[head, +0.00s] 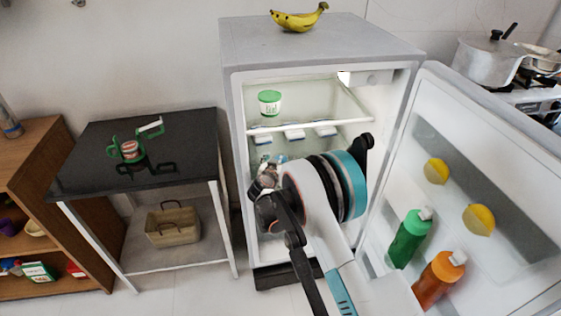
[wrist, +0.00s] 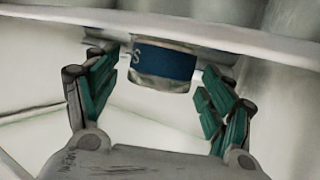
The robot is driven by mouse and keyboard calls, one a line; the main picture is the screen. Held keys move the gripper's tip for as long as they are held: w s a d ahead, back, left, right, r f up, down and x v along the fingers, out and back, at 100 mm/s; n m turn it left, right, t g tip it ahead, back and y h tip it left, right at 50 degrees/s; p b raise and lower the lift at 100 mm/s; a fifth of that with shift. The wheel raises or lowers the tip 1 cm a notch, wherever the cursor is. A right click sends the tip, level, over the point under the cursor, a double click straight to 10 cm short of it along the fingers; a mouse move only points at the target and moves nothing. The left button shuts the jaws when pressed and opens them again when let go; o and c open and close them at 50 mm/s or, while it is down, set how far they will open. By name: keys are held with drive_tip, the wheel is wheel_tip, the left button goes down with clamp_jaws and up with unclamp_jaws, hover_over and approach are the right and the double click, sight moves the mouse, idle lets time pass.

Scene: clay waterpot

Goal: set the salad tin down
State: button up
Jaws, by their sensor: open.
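A tin with a dark blue label, showing a pale letter S, and a bare metal end (wrist: 162,66) is in the wrist view; I take it for the salad tin. My gripper (wrist: 158,75) is open, with one green-padded finger on each side of the tin. A gap shows between the tin and each finger. In the head view my gripper (head: 268,170) is inside the open fridge (head: 237,140), below the upper shelf. My own arm hides much of that space, and I cannot make out the tin clearly there.
A green-lidded tub (head: 269,102) stands on the fridge's upper shelf (head: 325,125). The open door (head: 480,150) at right holds lemons, a green bottle (head: 409,240) and an orange bottle (head: 438,278). Bananas (head: 299,18) lie on top. A black table (head: 100,180) stands left.

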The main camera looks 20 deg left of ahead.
drive_tip(key=p+v, duration=0.2)
drive_tip(key=v, duration=0.8)
drive_tip(key=shift+s+r+p, duration=0.15)
drive_tip(key=shift+s+p, duration=0.05)
drive_tip(key=shift+p, duration=0.2)
